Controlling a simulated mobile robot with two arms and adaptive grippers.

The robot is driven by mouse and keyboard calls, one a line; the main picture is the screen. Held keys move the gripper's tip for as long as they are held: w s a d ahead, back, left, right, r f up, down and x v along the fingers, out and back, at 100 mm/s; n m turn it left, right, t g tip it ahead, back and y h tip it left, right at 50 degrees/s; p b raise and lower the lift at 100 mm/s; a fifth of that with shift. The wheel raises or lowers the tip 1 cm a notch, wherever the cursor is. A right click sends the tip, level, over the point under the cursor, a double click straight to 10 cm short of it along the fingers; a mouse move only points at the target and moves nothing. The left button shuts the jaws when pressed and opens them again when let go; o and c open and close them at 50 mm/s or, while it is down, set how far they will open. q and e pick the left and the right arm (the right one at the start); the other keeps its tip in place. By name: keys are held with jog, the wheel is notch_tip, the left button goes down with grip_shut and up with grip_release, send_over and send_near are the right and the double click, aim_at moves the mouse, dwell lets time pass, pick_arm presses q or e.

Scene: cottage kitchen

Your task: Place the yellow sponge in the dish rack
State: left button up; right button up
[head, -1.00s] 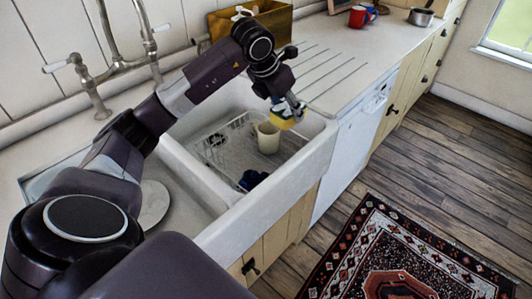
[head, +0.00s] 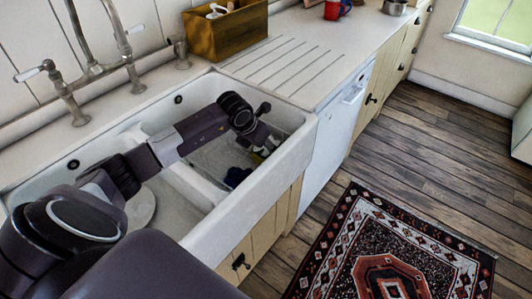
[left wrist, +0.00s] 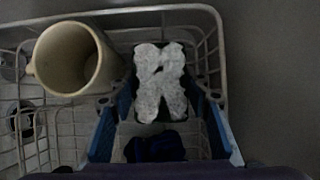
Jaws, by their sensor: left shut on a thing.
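My left gripper (head: 266,147) is low inside the right sink basin, shut on the yellow sponge (head: 257,158), of which only a small part shows in the head view. In the left wrist view, a pale mottled face (left wrist: 160,80) sits between the fingertips of the left gripper (left wrist: 162,95); no yellow shows there. The wire dish rack (left wrist: 215,45) lies below and around the fingers. Whether the sponge touches the rack floor I cannot tell. My right gripper is not in view.
A cream mug (left wrist: 72,58) stands in the rack left of the fingers. A dark blue item (left wrist: 156,147) lies near them and also shows in the head view (head: 237,177). The sink's front wall (head: 262,172) is close to the arm. The ridged drainboard (head: 285,60) is clear.

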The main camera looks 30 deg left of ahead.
pick_arm(q)
notch_tip(320, 180, down, 3)
jog(key=shift+r, duration=0.1)
jog(key=o, duration=1)
